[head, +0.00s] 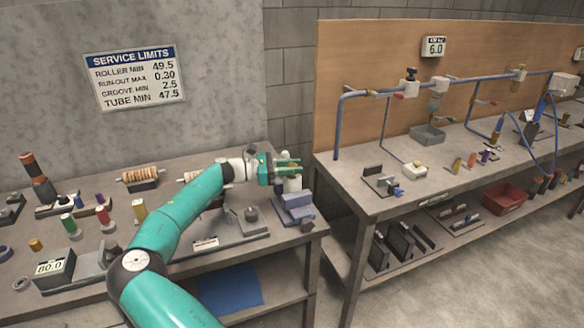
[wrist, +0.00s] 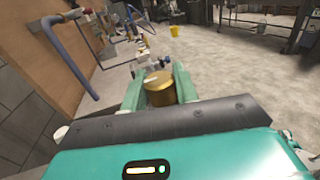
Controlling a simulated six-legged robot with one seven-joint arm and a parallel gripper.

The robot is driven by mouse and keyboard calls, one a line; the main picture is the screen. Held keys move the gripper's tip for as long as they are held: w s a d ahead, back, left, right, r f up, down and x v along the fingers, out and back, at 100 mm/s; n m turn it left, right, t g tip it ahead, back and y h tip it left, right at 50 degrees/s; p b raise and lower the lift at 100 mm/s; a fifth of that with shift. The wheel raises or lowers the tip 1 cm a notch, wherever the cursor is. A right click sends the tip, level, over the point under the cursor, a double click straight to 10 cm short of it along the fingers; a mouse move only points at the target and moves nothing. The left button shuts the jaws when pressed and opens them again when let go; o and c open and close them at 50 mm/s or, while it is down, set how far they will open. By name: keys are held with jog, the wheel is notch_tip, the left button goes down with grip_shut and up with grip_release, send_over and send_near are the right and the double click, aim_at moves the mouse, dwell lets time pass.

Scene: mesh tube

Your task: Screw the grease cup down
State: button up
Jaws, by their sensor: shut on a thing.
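The grease cup (wrist: 158,92) shows in the wrist view as a short brass-coloured cylinder with a pale mark on its top. It sits between the two green fingers of my gripper (wrist: 158,86), which are shut on it. In the head view my gripper (head: 288,170) is at the right end of the left bench, pointing right. The fingers hide the cup there, and its underside and thread are hidden in both views. I cannot tell how far down it sits.
A blue-grey block fixture (head: 294,208) stands just below my gripper on the left bench (head: 235,258). Rollers and coloured bottles stand farther left. A gap separates this bench from the right bench (head: 375,205), which carries blue pipes (head: 360,93) and a red bin (head: 503,199).

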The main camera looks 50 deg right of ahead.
jog(key=m+g+y, duration=0.1)
jog(key=y, duration=0.1)
jog(key=m+g+y, duration=0.3)
jog(key=m+y, duration=0.1)
jog(key=y, duration=0.1)
jog(key=shift+f, duration=0.25)
jog(key=shift+y, duration=0.3)
jog(key=o, duration=0.9)
jog(key=shift+o, duration=0.3)
jog(key=shift+w+r, duration=0.1)
